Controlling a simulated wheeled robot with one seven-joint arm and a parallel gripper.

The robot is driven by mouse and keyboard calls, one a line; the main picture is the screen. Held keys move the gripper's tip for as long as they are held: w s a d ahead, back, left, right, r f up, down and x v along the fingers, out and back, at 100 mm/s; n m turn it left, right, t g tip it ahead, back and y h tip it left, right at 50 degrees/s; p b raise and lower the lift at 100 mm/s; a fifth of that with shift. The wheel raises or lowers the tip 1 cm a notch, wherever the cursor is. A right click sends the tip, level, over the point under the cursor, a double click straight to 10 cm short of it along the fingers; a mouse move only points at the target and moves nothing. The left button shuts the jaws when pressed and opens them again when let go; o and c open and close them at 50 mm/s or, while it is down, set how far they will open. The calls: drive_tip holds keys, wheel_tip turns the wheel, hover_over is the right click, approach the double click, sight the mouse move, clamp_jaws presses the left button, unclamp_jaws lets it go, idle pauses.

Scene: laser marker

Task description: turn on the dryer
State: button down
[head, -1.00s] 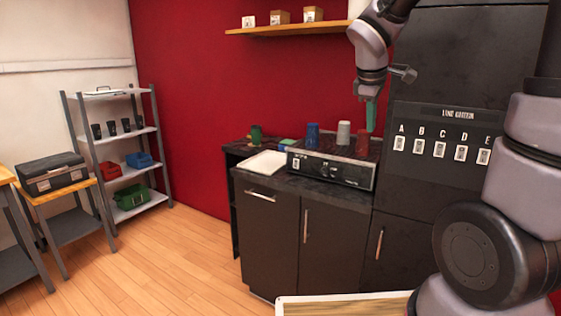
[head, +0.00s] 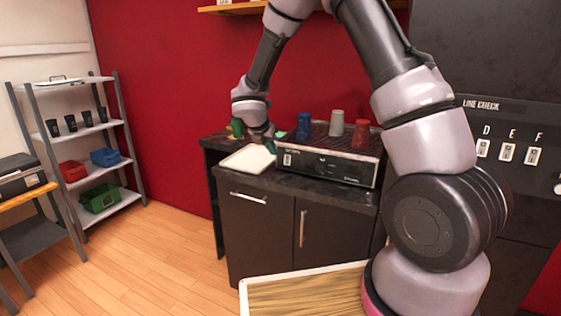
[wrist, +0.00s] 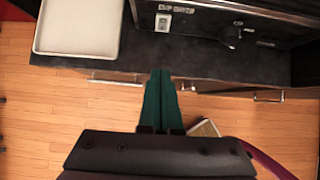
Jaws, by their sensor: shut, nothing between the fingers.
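The dryer (head: 335,165) is a black box with a silver-edged front on the dark counter. Blue, grey and red cups stand upside down on its top. A small light switch plate (head: 287,160) is at the left end of its front. The wrist view shows this switch plate (wrist: 162,24) under a label that seems to read "CUP DRYER". My gripper (head: 270,146) has green fingers, pressed together and empty. It is over the counter's left part, just left of the dryer's front. In the wrist view the fingertips (wrist: 160,72) are at the counter's front edge, below the switch, apart from it.
A white tray (head: 248,158) lies on the counter left of the dryer. A dark knob (wrist: 230,36) is on the dryer's front, right of the switch. A black panel with lettered switches (head: 508,152) is at right. Open wood floor (head: 160,250) lies at left.

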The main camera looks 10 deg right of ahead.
sight(287, 160)
drive_tip(key=x, duration=1)
drive_tip(key=shift+w+d+f, duration=0.1)
drive_tip(key=shift+d+f, duration=0.05)
drive_tip(key=shift+f, duration=0.05)
drive_tip(key=shift+w+d, duration=0.8)
drive_tip(key=shift+w, duration=0.2)
drive_tip(key=shift+w+d+f, duration=0.1)
drive_tip(key=shift+w+d, duration=0.2)
drive_tip(key=shift+w, duration=0.2)
drive_tip(key=shift+w+d+f, duration=0.15)
drive_tip(key=shift+w+f, duration=0.05)
drive_tip(key=shift+w, duration=0.1)
drive_tip(key=shift+r, duration=0.15)
